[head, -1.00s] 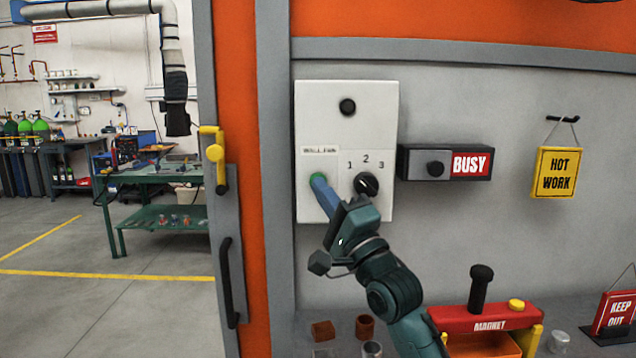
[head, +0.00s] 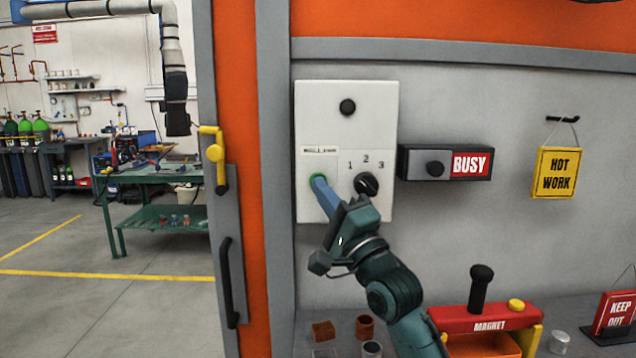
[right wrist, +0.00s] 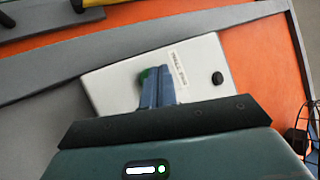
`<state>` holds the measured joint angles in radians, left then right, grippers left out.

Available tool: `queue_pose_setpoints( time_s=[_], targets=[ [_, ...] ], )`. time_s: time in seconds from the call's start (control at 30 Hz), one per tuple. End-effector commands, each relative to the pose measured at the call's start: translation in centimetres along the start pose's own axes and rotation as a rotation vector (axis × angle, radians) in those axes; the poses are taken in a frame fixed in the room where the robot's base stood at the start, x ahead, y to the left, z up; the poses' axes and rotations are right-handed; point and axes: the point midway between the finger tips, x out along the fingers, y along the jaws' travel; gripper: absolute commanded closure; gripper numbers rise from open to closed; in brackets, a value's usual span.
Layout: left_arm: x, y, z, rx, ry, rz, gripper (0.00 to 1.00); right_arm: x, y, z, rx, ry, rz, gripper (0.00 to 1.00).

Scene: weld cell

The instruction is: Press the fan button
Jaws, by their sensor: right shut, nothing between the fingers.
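A white control panel (head: 372,115) is fixed to the grey wall; it also shows in the right wrist view (right wrist: 205,62). Its green fan button (head: 314,179) sits at the lower left under a small label, with a black knob (head: 367,185) marked 1, 2, 3 to its right. My right gripper (head: 317,181) is shut, with its blue fingertips at the button and covering part of it. In the right wrist view a bit of green (right wrist: 147,75) shows behind the fingers. Whether the button is pushed in I cannot tell. My left gripper is not in view.
A slider box reading BUSY (head: 440,163) is right of the panel, and a HOT WORK sign (head: 557,172) hangs further right. A red MAGNET holder (head: 480,318) and small cups stand on the ledge below. An orange door frame (head: 238,60) is on the left.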

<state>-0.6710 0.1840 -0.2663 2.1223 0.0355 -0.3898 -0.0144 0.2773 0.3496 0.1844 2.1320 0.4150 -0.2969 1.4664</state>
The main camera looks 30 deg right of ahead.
Motion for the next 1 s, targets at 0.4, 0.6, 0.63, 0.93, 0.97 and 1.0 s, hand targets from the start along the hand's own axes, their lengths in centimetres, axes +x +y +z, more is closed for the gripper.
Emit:
queue_pose_setpoints(
  time_s=[0.4, 0.6, 0.63, 0.93, 0.97, 1.0],
  targets=[
    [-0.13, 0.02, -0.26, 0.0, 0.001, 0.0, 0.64, 0.62, 0.41, -0.43, 0.0, 0.0, -0.001, 1.0],
    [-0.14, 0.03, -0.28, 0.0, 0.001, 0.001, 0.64, 0.63, 0.43, -0.45, 0.0, 0.0, -0.001, 1.0],
    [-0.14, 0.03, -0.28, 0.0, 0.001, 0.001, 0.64, 0.64, 0.43, -0.46, 0.0, 0.0, 0.0, 1.0],
    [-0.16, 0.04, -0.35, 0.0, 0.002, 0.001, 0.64, 0.87, 0.62, -0.61, 0.0, 0.0, 0.0, 1.0],
    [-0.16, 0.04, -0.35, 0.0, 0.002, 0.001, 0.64, 0.9, 0.65, -0.63, 0.0, -0.001, 0.0, 1.0],
    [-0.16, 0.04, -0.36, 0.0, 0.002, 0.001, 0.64, 0.93, 0.67, -0.66, 0.0, -0.001, 0.001, 1.0]
  ],
)
